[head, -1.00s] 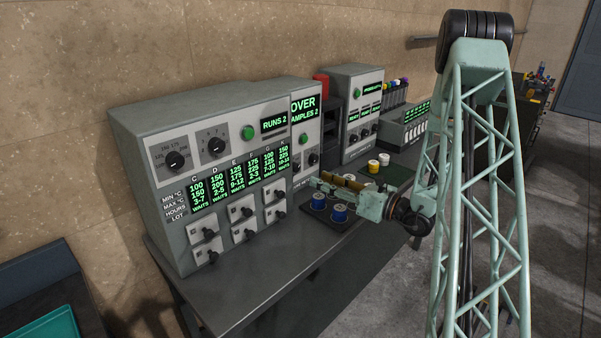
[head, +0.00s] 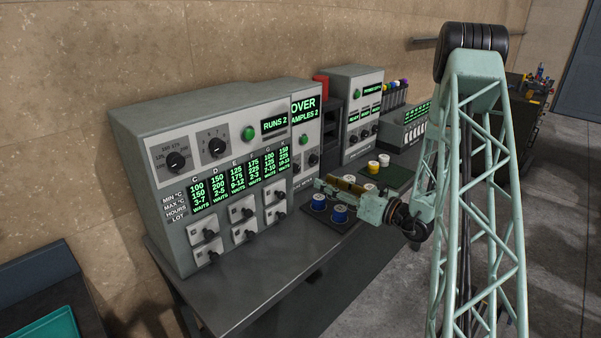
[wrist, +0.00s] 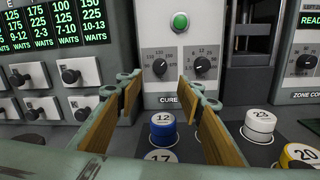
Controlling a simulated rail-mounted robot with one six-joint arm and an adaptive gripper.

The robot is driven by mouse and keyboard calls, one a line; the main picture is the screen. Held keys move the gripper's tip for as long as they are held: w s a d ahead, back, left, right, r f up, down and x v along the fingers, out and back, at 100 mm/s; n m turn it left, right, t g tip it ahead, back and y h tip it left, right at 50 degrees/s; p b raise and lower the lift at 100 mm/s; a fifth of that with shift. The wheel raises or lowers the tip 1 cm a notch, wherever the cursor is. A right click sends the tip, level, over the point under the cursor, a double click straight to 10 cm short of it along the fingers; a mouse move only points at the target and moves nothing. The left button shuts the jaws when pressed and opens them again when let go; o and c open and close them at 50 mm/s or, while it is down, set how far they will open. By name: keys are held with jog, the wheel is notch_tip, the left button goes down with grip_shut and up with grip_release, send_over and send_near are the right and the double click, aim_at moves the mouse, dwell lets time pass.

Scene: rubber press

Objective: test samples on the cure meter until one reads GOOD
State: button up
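My gripper (head: 327,184) is open and empty, its two tan-padded fingers apart in the wrist view (wrist: 163,92). A blue sample marked 12 (wrist: 162,130) shows in the gap between the fingers, without visible contact. A sample with a white top marked 17 (wrist: 160,156) is nearer and partly hidden by my gripper. Two blue samples (head: 319,202) (head: 340,214) stand on a dark mat in the head view. The cure meter (head: 302,140) shows OVER and a samples count of 2; its green button (wrist: 180,21) and two dials face me in the wrist view.
The large grey panel (head: 160,130) reads RUNS 2 and lists lots C to H with WAITS. A white sample marked 22 (wrist: 260,122) and a yellow one marked 20 (wrist: 300,158) stand to the right. The bench front (head: 230,295) is clear.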

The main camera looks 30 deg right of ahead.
aim_at(298, 170)
jog(key=shift+b+x, duration=0.6)
jog(key=shift+x, duration=5.7)
jog(key=shift+a, duration=0.1)
jog(key=shift+c, duration=0.4)
jog(key=c, duration=0.8)
